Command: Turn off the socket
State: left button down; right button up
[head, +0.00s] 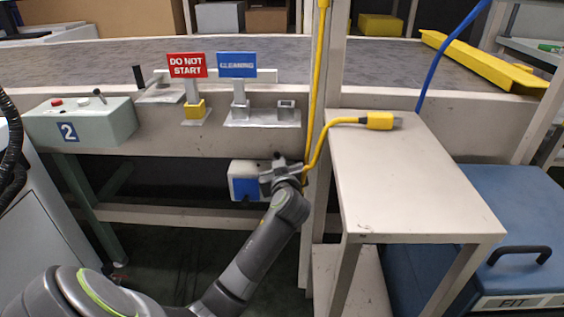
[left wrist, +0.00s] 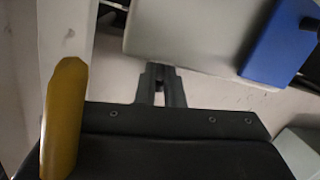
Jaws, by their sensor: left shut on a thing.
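The socket (head: 246,184) is a pale box with a blue face, mounted low on the frame below the conveyor. In the left wrist view the pale box (left wrist: 185,35) and its blue face (left wrist: 272,42) show at the top, with a dark knob at the right edge. My left gripper (head: 277,173) is at the right side of the socket. In the left wrist view its fingers (left wrist: 160,82) are close together, at the box's edge. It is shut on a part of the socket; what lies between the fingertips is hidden. My right gripper is not in view.
A yellow cable (head: 313,85) hangs close to my left gripper; its yellow plug (head: 379,121) lies on a pale side table (head: 400,175). Red (head: 187,65) and blue (head: 237,65) signs and a control box (head: 80,122) marked 2 stand on the conveyor side. A blue case (head: 510,210) is at right.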

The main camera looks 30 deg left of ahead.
pick_arm(q)
jog(key=shift+a+r+n+p, duration=0.3)
jog(key=shift+r+n, duration=0.25)
jog(key=shift+n, duration=0.35)
jog(key=c, duration=1.8)
grip_release()
jog(key=shift+s+f, duration=0.1)
jog(key=shift+o, duration=0.2)
jog(key=shift+f, duration=0.1)
jog(key=shift+s+f, duration=0.1)
jog(key=shift+f, duration=0.05)
